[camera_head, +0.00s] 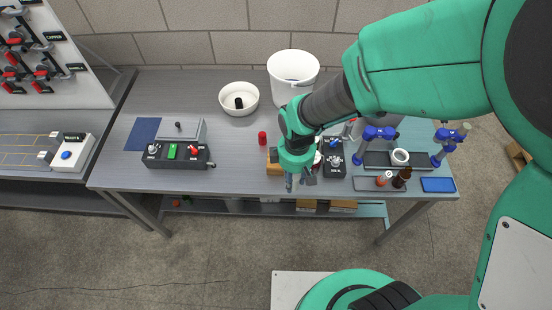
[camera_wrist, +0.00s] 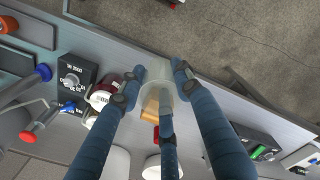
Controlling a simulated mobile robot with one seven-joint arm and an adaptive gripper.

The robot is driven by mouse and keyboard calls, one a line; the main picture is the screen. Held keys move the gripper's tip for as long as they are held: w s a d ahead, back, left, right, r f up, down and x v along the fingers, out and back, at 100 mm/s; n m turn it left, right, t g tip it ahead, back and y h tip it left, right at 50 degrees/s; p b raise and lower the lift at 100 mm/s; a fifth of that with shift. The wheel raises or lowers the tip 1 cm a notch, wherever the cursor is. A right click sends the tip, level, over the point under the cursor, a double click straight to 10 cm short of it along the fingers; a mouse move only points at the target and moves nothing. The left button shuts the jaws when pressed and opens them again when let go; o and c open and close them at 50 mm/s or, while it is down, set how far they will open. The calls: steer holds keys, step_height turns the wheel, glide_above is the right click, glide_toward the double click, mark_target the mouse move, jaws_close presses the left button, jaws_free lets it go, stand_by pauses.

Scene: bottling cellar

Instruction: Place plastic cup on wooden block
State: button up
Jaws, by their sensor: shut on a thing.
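The pale, see-through plastic cup (camera_wrist: 157,72) is between my fingers in the wrist view, which are shut on it. In the head view my gripper (camera_head: 300,181) points down near the front edge of the workbench, and I cannot make out the cup clearly there. The light brown wooden block (camera_head: 272,161) is on the bench just left of my gripper, partly hidden by it. In the wrist view the block (camera_wrist: 149,106) shows behind the cup and fingers. The cup appears beside the block, over the bench's front edge; its exact height is unclear.
A red cap-like piece (camera_head: 262,138) stands just behind the block. A black control box (camera_head: 334,158) stands close to the right. A white bowl (camera_head: 239,98) and white bucket (camera_head: 293,72) stand behind. The bench between the left control panel (camera_head: 178,154) and the block is clear.

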steer(key=shift+f, duration=1.05)
steer(key=shift+w, duration=0.1)
steer(key=b, duration=0.2)
glide_toward(274, 169)
steer(key=w, duration=0.1)
steer(key=w+f, duration=0.1)
steer(key=w, duration=0.2)
steer(key=shift+d+f, duration=0.25)
steer(key=shift+d, duration=0.05)
steer(key=shift+f+b, duration=0.3)
steer(key=shift+f, duration=1.45)
steer(key=shift+f, duration=0.15)
